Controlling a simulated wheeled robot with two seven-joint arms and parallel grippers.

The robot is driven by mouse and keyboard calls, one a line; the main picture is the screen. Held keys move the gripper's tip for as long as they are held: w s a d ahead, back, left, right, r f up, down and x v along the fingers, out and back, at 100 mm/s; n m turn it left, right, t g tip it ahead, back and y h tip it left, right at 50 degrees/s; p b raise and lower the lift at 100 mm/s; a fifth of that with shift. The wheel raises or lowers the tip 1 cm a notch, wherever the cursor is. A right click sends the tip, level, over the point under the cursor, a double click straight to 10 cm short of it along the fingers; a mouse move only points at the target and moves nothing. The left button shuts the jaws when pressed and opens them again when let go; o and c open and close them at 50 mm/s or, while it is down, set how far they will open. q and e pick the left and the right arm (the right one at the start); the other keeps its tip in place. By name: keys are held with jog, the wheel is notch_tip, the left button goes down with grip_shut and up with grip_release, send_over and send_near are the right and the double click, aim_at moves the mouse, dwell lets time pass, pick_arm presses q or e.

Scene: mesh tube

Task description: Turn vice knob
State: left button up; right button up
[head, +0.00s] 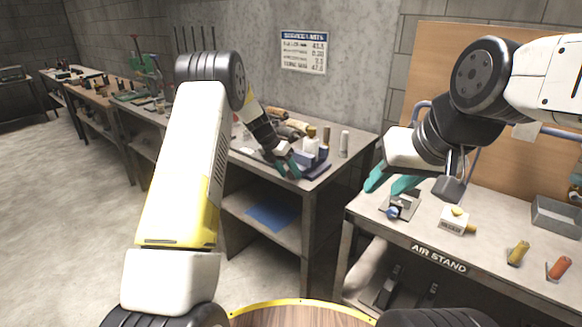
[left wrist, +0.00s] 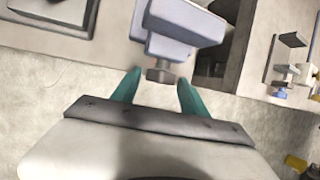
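The vice is a blue-grey block (left wrist: 180,28) at the top middle of the left wrist view, with a darker knob (left wrist: 160,75) on its near side. In the head view the blue-grey vice (head: 317,171) sits at the front corner of the middle bench, partly hidden. My left gripper (head: 285,170) is open beside the vice at the bench edge. In the left wrist view its teal fingertips (left wrist: 158,78) are apart, one on each side of the knob, with no clear contact. My right gripper (head: 392,183) is open and empty above the right bench.
The right bench, marked AIR STAND (head: 438,258), holds a small fixture with a blue knob (head: 393,212), a white block (head: 455,219) and a grey bin (head: 556,216). Bottles (head: 344,144) and other items crowd the middle bench behind the vice. A gap separates the benches.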

pick_arm(q)
grip_shut()
jog(key=shift+s+y, duration=0.1)
jog(key=shift+y, duration=0.2)
jog(key=shift+s+d+m+t+y, duration=0.15)
jog(key=shift+m+t+y, duration=0.1)
jog(key=shift+t+y, duration=0.5)
jog(key=shift+d+m+t+y, duration=0.2)
jog(key=shift+t+y, duration=0.3)
jog(key=shift+y, duration=0.35)
jog(key=shift+s+d+m+t+y, duration=0.1)
jog(key=shift+m+t+y, duration=0.15)
jog(key=shift+t+y, duration=0.5)
jog(key=shift+o, duration=1.5)
grip_release()
